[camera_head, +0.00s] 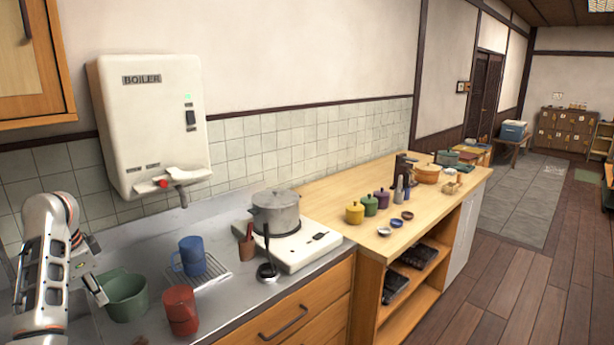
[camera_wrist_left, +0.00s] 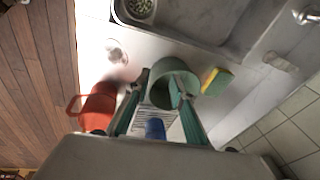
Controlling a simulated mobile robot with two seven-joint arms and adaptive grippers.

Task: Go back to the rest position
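My left gripper (camera_head: 97,284) is at the left of the head view, beside and just above the green pot (camera_head: 126,296) on the steel counter. In the left wrist view the fingers (camera_wrist_left: 160,84) stand apart. The green pot (camera_wrist_left: 172,72) lies beyond and partly behind them, and I see nothing held. Whether a fingertip touches the pot is unclear. My right gripper is not in view.
A red pitcher (camera_head: 181,310) and a blue mug (camera_head: 190,256) on a wire rack stand right of the pot. A sponge (camera_wrist_left: 216,81) and the sink (camera_wrist_left: 180,20) are close by. A boiler (camera_head: 150,120) hangs above. A grey pot (camera_head: 275,212) sits on the stove.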

